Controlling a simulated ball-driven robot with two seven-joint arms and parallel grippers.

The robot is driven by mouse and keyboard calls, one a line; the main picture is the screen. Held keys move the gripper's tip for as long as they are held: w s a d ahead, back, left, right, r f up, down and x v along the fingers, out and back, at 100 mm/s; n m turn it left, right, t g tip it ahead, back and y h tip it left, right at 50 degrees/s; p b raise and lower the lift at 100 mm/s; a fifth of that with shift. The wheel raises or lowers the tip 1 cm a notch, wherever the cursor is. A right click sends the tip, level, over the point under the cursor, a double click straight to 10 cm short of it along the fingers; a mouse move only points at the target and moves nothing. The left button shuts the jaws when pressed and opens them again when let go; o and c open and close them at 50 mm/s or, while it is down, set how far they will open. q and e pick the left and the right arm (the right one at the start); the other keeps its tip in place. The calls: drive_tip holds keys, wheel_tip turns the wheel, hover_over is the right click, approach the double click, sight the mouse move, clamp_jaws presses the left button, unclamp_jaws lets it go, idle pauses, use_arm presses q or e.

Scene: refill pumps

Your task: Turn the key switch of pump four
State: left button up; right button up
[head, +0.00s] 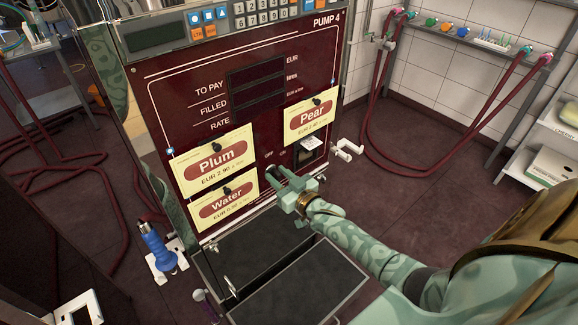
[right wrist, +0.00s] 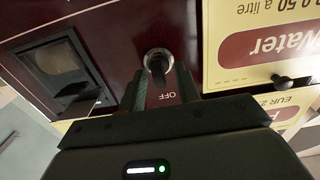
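Pump four (head: 240,115) is a dark red panel marked PUMP 4 in the head view. Its key switch (right wrist: 158,60) is a round metal ring with a dark key in it, beside the word OFF in the right wrist view. In the head view my right gripper (head: 273,176) is at the panel just below the OFF mark and covers most of the switch. In the right wrist view its two fingers (right wrist: 164,86) stand apart on either side of the key, with a gap showing; I cannot tell whether either touches it. My left gripper is not in view.
Plum (head: 214,160), Water (head: 222,205) and Pear (head: 312,115) cards hang around the switch. A printer slot (head: 312,147) and white tap (head: 347,150) are to its right. A dark tray (head: 300,285) lies below. A blue-handled nozzle (head: 156,246) stands at left.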

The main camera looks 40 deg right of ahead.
drive_tip(key=s+d+p, duration=0.1)
drive_tip(key=s+p, duration=0.1)
drive_tip(key=s, duration=1.4)
drive_tip(key=shift+d, duration=0.15)
drive_tip(key=s+f+n+g+h, duration=0.1)
drive_tip(key=s+f+g, duration=0.2)
drive_tip(key=s+f, duration=0.45)
drive_tip(key=s+f+g, duration=0.4)
drive_tip(key=f, duration=0.6)
drive_tip(key=s+f+n+g+h, duration=0.1)
drive_tip(key=s+f+g, duration=0.3)
drive_tip(key=f, duration=0.5)
drive_tip(key=s+a+f+g, duration=0.2)
drive_tip(key=s+a+f, duration=0.1)
drive_tip(key=s, duration=0.4)
drive_tip(key=s+a+f+g, duration=0.2)
drive_tip(key=s+a+f, duration=0.1)
drive_tip(key=s, duration=0.4)
drive_tip(key=s+a+f+g, duration=0.2)
drive_tip(key=s+a+f, duration=0.1)
drive_tip(key=s, duration=0.4)
drive_tip(key=shift+s+a+n+y, duration=0.3)
drive_tip(key=shift+n+y, duration=0.1)
